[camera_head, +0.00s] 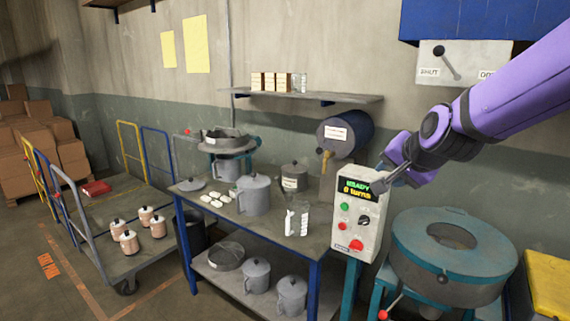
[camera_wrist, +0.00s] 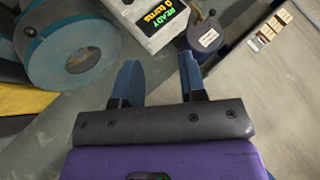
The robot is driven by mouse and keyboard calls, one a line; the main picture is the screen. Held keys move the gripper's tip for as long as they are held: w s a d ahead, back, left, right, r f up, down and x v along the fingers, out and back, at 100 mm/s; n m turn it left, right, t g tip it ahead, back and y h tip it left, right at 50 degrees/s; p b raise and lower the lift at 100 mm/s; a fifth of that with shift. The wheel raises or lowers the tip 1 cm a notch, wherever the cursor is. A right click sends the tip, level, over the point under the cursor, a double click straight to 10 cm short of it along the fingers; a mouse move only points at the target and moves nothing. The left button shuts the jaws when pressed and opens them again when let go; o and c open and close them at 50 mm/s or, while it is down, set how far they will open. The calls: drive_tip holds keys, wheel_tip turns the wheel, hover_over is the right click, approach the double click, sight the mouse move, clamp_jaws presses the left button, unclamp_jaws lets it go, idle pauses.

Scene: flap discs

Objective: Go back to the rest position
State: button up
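My gripper (camera_head: 382,186) is at the end of my purple arm, raised in front of the control box (camera_head: 352,222) in the head view. In the wrist view the two blue fingers of my gripper (camera_wrist: 160,80) are apart with nothing between them. The control box also shows in the wrist view (camera_wrist: 146,28), just beyond the fingers. Its display reads "READY 0 turns". I cannot tell from the head view how far the fingertips are from the box.
A round teal-topped machine (camera_head: 455,245) stands right of the box. A blue-legged table (camera_head: 212,215) with pots and a measuring jug is to the left. A wall shelf (camera_head: 310,96), a blue drum (camera_head: 352,138) and a trolley (camera_head: 140,258) with canisters are further off.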

drive_tip(key=s+d+r+n+g+h, duration=0.1)
drive_tip(key=s+d+n, duration=0.3)
drive_tip(key=s, duration=0.9)
drive_tip(key=s+d+r+n+g, duration=0.2)
drive_tip(key=s+d+n+g, duration=0.1)
drive_tip(key=s, duration=1)
drive_tip(key=shift+d+n+h, duration=0.4)
drive_tip(key=shift+d, duration=0.05)
